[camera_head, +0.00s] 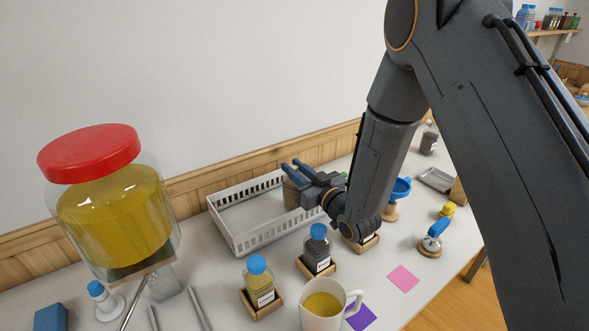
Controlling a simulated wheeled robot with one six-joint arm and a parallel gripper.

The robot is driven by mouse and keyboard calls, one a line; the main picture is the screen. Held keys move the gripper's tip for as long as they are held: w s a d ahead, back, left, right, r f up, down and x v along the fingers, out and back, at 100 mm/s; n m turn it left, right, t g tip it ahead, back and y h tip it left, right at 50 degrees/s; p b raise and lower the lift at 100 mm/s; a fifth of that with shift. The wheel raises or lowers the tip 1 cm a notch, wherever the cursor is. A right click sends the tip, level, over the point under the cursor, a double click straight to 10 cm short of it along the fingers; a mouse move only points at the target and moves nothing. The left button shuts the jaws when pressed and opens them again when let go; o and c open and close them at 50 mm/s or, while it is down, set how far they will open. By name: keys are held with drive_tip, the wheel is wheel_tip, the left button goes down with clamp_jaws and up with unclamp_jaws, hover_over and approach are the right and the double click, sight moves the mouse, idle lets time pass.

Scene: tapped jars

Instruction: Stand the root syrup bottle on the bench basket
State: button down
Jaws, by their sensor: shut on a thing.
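The white bench basket (231,236), with slotted walls, stands on the bench against the wooden wall trim. My gripper (292,170) is over the basket's right end, shut on a brownish bottle (290,196), probably the root syrup bottle; no label can be read. The fingers hide its upper part. The bottle looks close to upright, at the basket's right side. I cannot tell whether its base touches the basket floor.
A yellow bottle (258,283) and a dark bottle (317,251), both blue-capped, stand in wooden holders before the basket. A jug (322,304) stands in front. A large red-lidded jar (112,215) is at left. A blue funnel (399,189) is at right. The basket's left part is empty.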

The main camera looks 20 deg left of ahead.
drive_tip(key=shift+f+b, duration=0.4)
drive_tip(key=shift+f, duration=0.2)
idle(0.6)
drive_tip(key=c, duration=1.5)
unclamp_jaws()
drive_tip(key=shift+o, duration=0.2)
drive_tip(key=shift+s+d, duration=0.1)
drive_tip(key=p+v, duration=0.1)
drive_tip(key=v, duration=0.6)
drive_tip(key=shift+s+d, duration=0.25)
drive_tip(key=shift+d, duration=0.05)
idle(0.4)
